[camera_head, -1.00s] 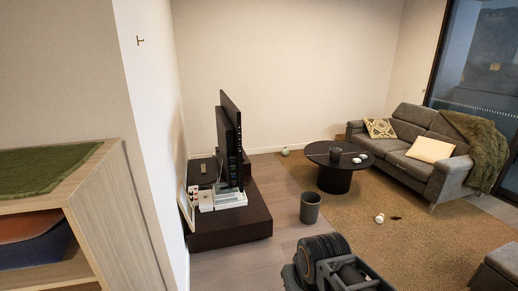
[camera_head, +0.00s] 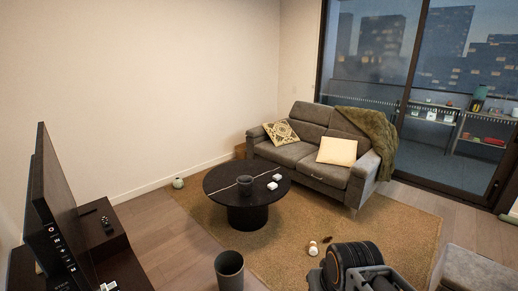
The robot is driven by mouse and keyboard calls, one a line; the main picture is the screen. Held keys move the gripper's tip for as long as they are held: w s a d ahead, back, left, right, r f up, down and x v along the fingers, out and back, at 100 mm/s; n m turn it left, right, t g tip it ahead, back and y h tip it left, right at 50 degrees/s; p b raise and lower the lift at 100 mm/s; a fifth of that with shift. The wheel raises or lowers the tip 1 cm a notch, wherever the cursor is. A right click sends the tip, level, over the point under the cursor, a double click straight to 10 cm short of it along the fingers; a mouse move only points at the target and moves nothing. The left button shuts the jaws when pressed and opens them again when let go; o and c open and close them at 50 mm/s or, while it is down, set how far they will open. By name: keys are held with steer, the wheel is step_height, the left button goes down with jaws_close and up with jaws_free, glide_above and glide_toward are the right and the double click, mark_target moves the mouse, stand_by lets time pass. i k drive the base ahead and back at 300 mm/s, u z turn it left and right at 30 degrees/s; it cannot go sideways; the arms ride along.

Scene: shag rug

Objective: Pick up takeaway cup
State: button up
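A small white and brown object (camera_head: 313,248) stands on the rug in front of the sofa, just left of my arm. It may be the takeaway cup, but it is too small to tell for sure. A thin dark item (camera_head: 327,240) lies beside it. A dark cup-like pot (camera_head: 245,185) stands on the round black table. My gripper's fingertips do not show.
The round black table (camera_head: 222,196) stands on the tan rug (camera_head: 390,225), with small white items (camera_head: 273,186) on top. A dark bin (camera_head: 229,270) is in front. The grey sofa (camera_head: 310,165) is behind, a grey ottoman (camera_head: 475,268) at lower right, the TV (camera_head: 62,205) at left.

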mark_target(313, 251)
steer(key=z, duration=0.05)
steer(key=i, duration=1.15)
steer(key=z, duration=0.05)
